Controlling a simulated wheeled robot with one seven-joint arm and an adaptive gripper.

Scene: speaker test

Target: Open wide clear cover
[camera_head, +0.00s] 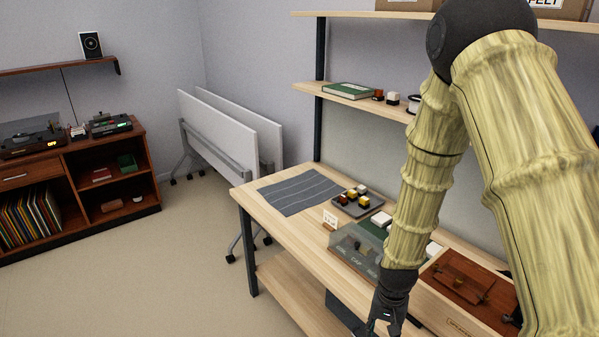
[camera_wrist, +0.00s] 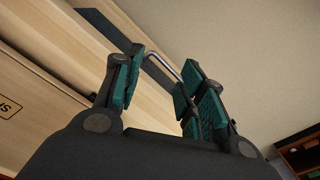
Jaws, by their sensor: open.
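A low device with a wide clear cover (camera_head: 358,240) sits on the wooden workbench in the head view. The cover appears to lie down over it, and my arm hides part of its right side. My gripper (camera_head: 383,323) is at the bottom of the head view, in front of and below the device near the bench's front edge. In the wrist view my gripper (camera_wrist: 162,72) is open, with green-padded fingers spread. A thin bent metal bar (camera_wrist: 160,62) shows between the fingers; I cannot tell what it belongs to or whether it touches them.
The workbench (camera_head: 285,228) holds a grey striped mat (camera_head: 300,191), a dark tray (camera_head: 345,206) with small blocks, and a small sign (camera_head: 329,220). A wooden box (camera_head: 450,313) with a brown top stands right of the device. Floor left of the bench is open.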

